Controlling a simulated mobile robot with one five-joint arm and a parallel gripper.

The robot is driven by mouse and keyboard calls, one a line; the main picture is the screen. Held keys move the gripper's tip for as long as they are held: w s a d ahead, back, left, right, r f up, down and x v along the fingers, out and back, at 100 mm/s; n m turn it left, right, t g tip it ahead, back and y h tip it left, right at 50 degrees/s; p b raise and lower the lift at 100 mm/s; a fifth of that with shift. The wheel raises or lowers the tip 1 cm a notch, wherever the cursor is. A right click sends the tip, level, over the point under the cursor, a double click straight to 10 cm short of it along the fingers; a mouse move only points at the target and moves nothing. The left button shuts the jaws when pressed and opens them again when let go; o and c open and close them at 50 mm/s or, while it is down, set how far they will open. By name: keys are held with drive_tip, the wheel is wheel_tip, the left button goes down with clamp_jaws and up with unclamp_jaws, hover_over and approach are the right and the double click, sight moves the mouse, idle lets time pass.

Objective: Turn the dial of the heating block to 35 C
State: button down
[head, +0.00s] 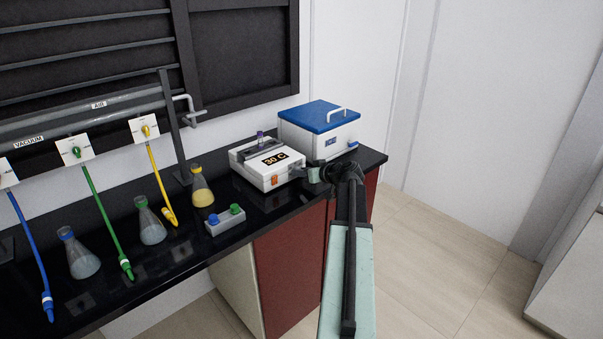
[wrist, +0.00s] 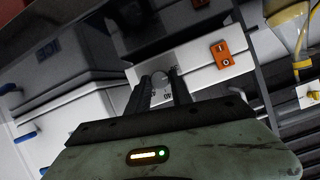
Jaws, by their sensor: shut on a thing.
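The heating block (head: 254,175) is a low white box on the black bench, and its display (head: 275,160) reads 30 C. An orange switch (head: 274,180) is on its front; it also shows in the wrist view (wrist: 229,52). My gripper (head: 309,174) is at the right end of the block's front. In the wrist view, the two fingers of my gripper (wrist: 161,88) are shut on the small round grey dial (wrist: 160,77), one on each side. The dial is hidden by my gripper in the head view, and its markings are too small to read.
A white box with a blue lid (head: 320,117) stands close behind and to the right. A small grey rack (head: 226,222) with blue and green caps and a yellow flask (head: 202,189) stand to the left. Several hoses hang farther left. Open floor (head: 440,250) lies to the right.

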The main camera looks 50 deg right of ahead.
drive_tip(key=m+y, duration=0.1)
drive_tip(key=m+y+b, duration=0.1)
drive_tip(key=m, duration=0.1)
drive_tip(key=shift+d+f, duration=0.2)
drive_tip(key=shift+d, duration=0.05)
drive_tip(key=shift+m+t+y+b, duration=0.4)
drive_tip(key=shift+m+y+b, duration=0.15)
drive_tip(key=shift+m+y, duration=0.3)
drive_tip(key=shift+r, duration=0.1)
drive_tip(key=c, duration=1.1)
unclamp_jaws()
drive_tip(key=shift+c, duration=0.2)
drive_tip(key=p+v, duration=0.2)
drive_tip(key=v, duration=0.5)
drive_tip(key=shift+s+r, duration=0.15)
drive_tip(key=shift+s, duration=0.3)
